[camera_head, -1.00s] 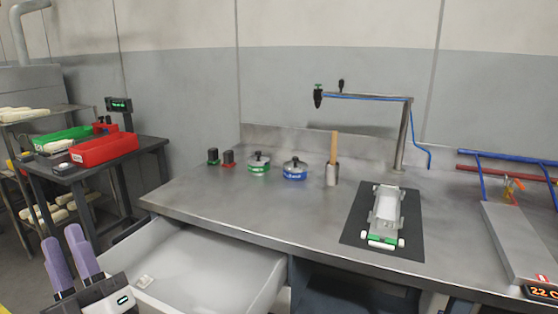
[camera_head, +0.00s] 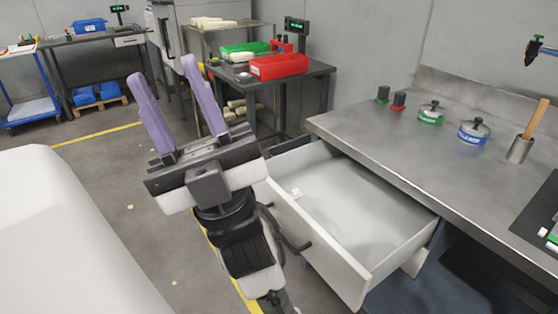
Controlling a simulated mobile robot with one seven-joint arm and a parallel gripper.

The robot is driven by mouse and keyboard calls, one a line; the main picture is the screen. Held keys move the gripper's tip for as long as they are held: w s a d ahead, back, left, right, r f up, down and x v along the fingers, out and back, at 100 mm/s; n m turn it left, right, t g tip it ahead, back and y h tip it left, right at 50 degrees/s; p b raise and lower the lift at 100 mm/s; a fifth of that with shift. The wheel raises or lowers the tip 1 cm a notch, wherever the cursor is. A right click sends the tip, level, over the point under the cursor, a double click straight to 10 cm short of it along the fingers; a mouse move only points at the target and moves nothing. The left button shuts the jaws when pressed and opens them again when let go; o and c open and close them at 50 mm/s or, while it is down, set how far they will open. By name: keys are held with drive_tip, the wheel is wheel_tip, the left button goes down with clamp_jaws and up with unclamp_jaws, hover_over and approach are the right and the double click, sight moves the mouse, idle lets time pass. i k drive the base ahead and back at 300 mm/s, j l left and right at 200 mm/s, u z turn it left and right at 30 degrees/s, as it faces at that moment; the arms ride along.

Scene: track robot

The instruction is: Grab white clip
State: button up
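A small white object (camera_head: 296,193), which looks like the white clip, lies in the open white drawer (camera_head: 345,262) near its left end. It is too small to make out its shape. My gripper (camera_head: 162,70) has two purple fingers spread apart with nothing between them. It is raised to the left of the drawer, in front of the floor, pointing up and away in the picture. It is not touching the clip.
The metal workbench (camera_head: 410,145) above the drawer holds a green tin (camera_head: 431,114), a blue tin (camera_head: 473,132) and a brush-like wooden handle in a metal cup (camera_head: 520,150). A dark side table (camera_head: 318,70) bears a red bin (camera_head: 279,66). Small white bits lie on the floor.

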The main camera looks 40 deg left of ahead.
sight(295, 194)
drive_tip(key=u, duration=1)
